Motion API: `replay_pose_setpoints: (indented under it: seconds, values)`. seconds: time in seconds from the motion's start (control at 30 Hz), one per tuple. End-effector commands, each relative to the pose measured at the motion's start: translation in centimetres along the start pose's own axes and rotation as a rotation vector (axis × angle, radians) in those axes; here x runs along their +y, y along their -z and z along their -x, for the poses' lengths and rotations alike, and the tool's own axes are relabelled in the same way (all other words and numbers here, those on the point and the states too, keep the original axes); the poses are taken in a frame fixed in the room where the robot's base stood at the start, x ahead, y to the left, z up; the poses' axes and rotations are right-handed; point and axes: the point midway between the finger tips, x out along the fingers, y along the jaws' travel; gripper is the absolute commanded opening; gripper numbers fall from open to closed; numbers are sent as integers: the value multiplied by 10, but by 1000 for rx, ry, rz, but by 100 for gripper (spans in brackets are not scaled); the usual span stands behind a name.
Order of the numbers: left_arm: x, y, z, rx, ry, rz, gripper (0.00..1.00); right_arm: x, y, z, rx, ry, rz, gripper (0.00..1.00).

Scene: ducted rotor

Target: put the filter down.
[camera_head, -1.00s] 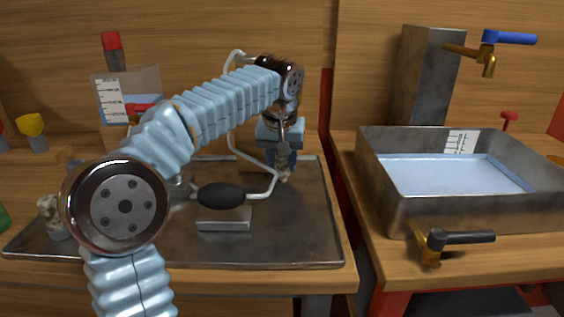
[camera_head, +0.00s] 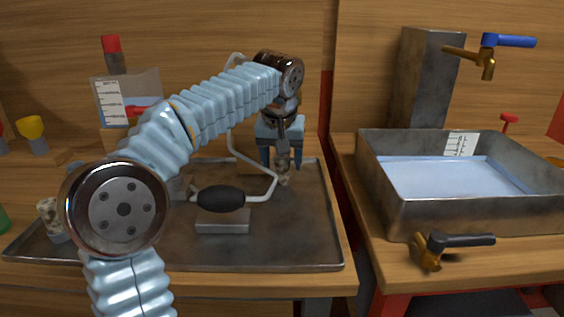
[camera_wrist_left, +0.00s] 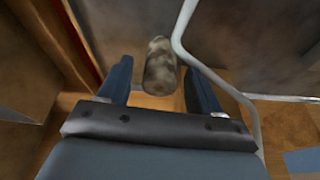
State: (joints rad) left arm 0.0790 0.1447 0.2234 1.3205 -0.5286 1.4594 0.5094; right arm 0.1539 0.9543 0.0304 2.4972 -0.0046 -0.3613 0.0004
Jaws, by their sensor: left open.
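The filter, a mottled brown-grey cylinder (camera_head: 285,180), is at the back right of the metal tray (camera_head: 290,235), beside the bent pale tube. In the left wrist view the filter (camera_wrist_left: 160,66) lies between the two blue fingers, with a visible gap on each side. My left gripper (camera_head: 282,164) is open over it, fingers pointing down. The filter appears to rest on the tray, but its underside is hard to make out. My right gripper is not in view.
The bent tube (camera_head: 262,199) with a black bulb (camera_head: 220,198) runs close to the filter. A small metal block (camera_head: 223,222) lies in front. Another mottled cylinder (camera_head: 50,212) stands at left. A water-filled basin (camera_head: 400,212) is at right. The tray's front right is clear.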

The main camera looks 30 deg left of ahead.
Motion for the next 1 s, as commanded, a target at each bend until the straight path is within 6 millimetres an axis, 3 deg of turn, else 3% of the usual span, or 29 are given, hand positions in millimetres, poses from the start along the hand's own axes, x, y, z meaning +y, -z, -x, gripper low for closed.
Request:
replay_pose_setpoints:
  seconds: [0.2, 0.4, 0.6, 1.0]
  values:
    - [1, 1, 54, 4, -3, -2, 64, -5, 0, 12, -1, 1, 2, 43]
    - [1, 0, 90, 2, -2, -2, 64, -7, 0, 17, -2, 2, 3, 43]
    - [0, 0, 106, 0, 0, 0, 64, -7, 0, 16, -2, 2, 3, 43]
    - [0, 0, 107, 0, 0, 0, 64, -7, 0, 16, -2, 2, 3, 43]
